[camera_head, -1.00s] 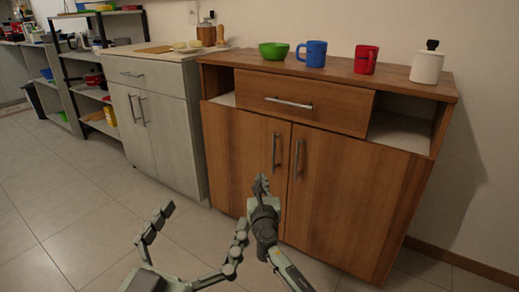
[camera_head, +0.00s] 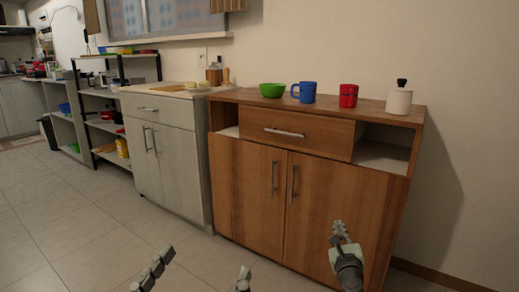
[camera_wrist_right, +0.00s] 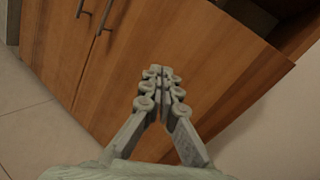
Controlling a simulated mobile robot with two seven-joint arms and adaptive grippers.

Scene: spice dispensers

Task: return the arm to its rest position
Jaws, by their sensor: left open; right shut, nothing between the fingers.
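My right gripper (camera_head: 340,230) is in front of the right door of the wooden cabinet (camera_head: 345,195) in the head view. In the right wrist view, the right gripper (camera_wrist_right: 159,72) has its fingers together with nothing between them, and the cabinet door (camera_wrist_right: 215,65) is behind it. My left gripper (camera_head: 200,270) is at the bottom edge of the head view, with its two fingers wide apart and empty. Its base is out of the frame.
On the cabinet top stand a green bowl (camera_head: 272,90), a blue mug (camera_head: 304,92), a red mug (camera_head: 348,95) and a white jar (camera_head: 399,100). A grey cabinet (camera_head: 170,170) and shelves (camera_head: 105,125) stand to the left. The floor (camera_head: 75,220) at left is clear.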

